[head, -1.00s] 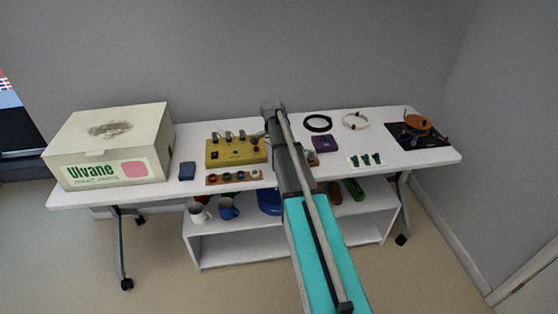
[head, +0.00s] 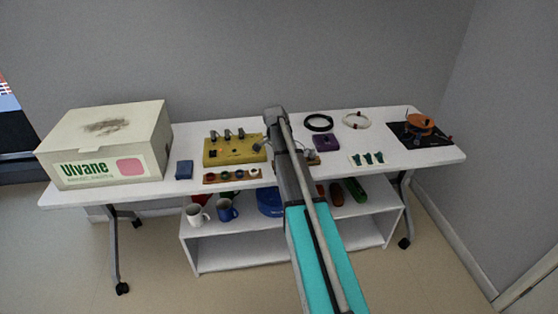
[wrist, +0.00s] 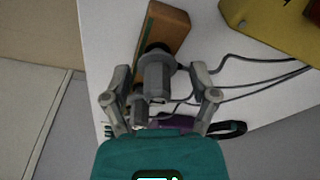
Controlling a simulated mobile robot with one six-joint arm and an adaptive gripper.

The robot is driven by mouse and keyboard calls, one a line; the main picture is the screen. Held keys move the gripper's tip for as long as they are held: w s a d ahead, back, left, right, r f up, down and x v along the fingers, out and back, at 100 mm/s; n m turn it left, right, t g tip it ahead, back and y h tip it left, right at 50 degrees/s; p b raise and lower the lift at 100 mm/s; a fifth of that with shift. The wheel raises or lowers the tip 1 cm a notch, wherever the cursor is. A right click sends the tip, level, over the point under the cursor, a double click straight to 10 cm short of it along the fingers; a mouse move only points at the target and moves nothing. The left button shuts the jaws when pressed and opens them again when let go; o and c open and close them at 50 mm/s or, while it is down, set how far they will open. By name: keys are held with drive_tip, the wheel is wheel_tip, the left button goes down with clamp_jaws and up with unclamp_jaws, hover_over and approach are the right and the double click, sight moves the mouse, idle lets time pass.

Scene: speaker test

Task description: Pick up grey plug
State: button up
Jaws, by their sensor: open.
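In the wrist view a grey plug (wrist: 157,76) stands at the near end of a wooden block (wrist: 166,32). My gripper (wrist: 160,70) is open, with one finger on each side of this plug and gaps between. A second, smaller grey piece (wrist: 138,108) shows lower, between the fingers; I cannot tell what it is. In the head view my arm hides the gripper, and a grey piece (head: 309,154) shows just right of the arm.
Grey cables (wrist: 245,88) run right of the plug. A yellow box (head: 234,150) with several grey plugs on top stands left of my arm. A purple box (head: 326,142) is at right. A large carton (head: 106,145) fills the table's left end.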

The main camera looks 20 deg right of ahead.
idle(0.4)
drive_tip(key=c, duration=0.9)
drive_tip(key=shift+r, duration=0.15)
wheel_tip(320, 180, up, 3)
drive_tip(key=p, duration=0.3)
drive_tip(key=s+a+r+p, duration=0.1)
drive_tip(key=s+r+p, duration=0.2)
drive_tip(key=s, duration=0.1)
drive_tip(key=s+a+r+p, duration=0.1)
drive_tip(key=s+r+p, duration=0.2)
drive_tip(key=s, duration=0.2)
drive_tip(key=s+a+r+p, duration=0.2)
drive_tip(key=s+r+p, duration=0.1)
drive_tip(key=s+p, duration=0.1)
drive_tip(key=shift+s+a+r, duration=0.1)
drive_tip(key=shift+s+r, duration=0.1)
drive_tip(key=shift+r, duration=0.2)
